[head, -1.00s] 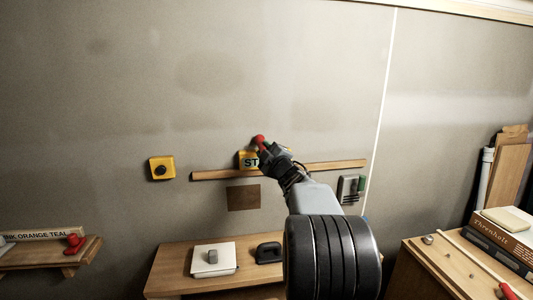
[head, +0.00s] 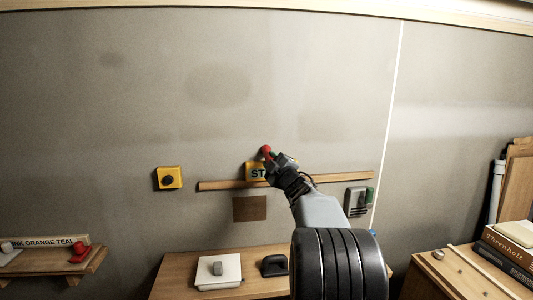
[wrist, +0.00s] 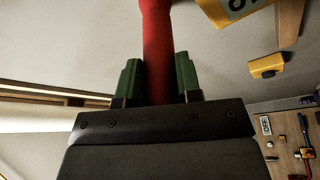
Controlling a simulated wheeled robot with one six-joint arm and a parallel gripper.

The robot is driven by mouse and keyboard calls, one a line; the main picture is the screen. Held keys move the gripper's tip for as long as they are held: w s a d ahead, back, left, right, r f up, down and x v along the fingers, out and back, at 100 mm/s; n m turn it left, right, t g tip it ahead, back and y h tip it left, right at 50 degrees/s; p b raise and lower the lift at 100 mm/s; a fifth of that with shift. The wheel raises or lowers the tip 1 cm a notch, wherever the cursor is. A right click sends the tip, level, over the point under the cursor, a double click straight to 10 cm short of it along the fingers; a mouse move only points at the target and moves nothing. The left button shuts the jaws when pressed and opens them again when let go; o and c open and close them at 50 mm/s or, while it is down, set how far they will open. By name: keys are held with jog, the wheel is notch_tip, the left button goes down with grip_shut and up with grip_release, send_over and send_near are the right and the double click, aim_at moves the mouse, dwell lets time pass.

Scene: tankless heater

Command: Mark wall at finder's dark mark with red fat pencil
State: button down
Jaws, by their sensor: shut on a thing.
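My gripper (head: 275,162) is shut on a red fat pencil (head: 266,150) in front of the grey wall. In the wrist view, the green finger pads of my gripper (wrist: 158,78) close on both sides of the red pencil (wrist: 157,40), which points away from me. A yellow plate with black letters starting "ST" (head: 254,171) is just below the pencil and partly hidden by my gripper. It also shows at the top of the wrist view (wrist: 228,10). A yellow box with a dark round knob (head: 168,178) is on the wall further left. I cannot tell whether the pencil touches the wall.
A wooden rail (head: 222,185) runs across the wall, with a brown square (head: 250,208) below. A grey device (head: 355,201) hangs at right. Below stand a bench (head: 172,272) with a white box (head: 219,272), a left shelf (head: 50,262) and a right table with books (head: 509,247).

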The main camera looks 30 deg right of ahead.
jog(key=shift+w+d, duration=0.25)
jog(key=shift+w, duration=0.25)
dwell(0.8)
jog(key=shift+s, duration=0.1)
dwell(0.4)
jog(key=shift+s+a+b, duration=0.4)
jog(key=shift+s+b, duration=0.05)
jog(key=shift+s, duration=0.35)
jog(key=shift+s+a+b, duration=0.25)
jog(key=shift+s+a, duration=0.15)
jog(key=shift+s, duration=0.35)
jog(key=shift+s+a+b, duration=0.3)
jog(key=shift+s+a, duration=0.05)
jog(key=shift+s, duration=0.45)
jog(key=shift+s+a+b, duration=0.25)
jog(key=shift+s+a, duration=0.15)
jog(key=shift+s, duration=0.35)
jog(key=shift+r, duration=0.1)
